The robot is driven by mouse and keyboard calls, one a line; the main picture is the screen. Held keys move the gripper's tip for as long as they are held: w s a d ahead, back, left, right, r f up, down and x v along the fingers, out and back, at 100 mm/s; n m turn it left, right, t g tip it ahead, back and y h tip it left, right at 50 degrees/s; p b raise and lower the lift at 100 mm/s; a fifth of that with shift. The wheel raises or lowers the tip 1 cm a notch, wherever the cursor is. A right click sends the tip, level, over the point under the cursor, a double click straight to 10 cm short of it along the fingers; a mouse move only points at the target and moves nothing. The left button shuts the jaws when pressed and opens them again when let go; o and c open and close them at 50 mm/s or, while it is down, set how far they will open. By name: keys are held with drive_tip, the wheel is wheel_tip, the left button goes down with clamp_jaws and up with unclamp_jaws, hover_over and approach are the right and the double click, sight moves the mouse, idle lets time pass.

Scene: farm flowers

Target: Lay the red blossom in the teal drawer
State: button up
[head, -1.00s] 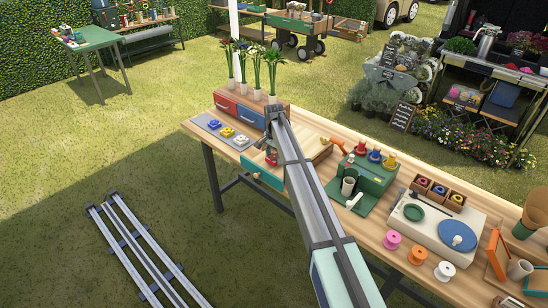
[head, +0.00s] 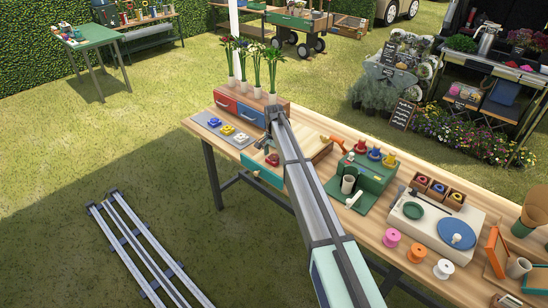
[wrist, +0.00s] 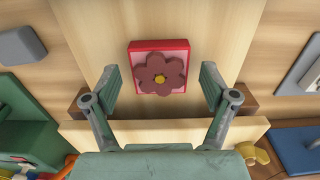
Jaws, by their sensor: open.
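The red blossom (head: 272,159) is a square red block topped by a dusky red flower with a yellow centre. It lies flat on the pale wood floor inside the pulled-out teal drawer (head: 262,173). In the wrist view the blossom (wrist: 160,72) lies between and beyond my spread fingers, and neither finger touches it. My gripper (wrist: 160,82) is open and empty. In the head view my gripper (head: 267,145) hangs just above the drawer, partly hidden by my arm.
Left of the drawer, a grey mat (head: 208,123) holds blue, yellow and white blossoms. Red (head: 225,103) and blue (head: 251,116) drawers stand behind it. Right of the drawer is a green stand (head: 374,176) with coloured spools. An orange-handled tool (head: 333,140) lies between them.

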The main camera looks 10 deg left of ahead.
sight(274, 158)
wheel_tip(274, 158, up, 12)
drive_tip(key=b, duration=0.4)
drive_tip(key=shift+c, duration=0.4)
idle(0.8)
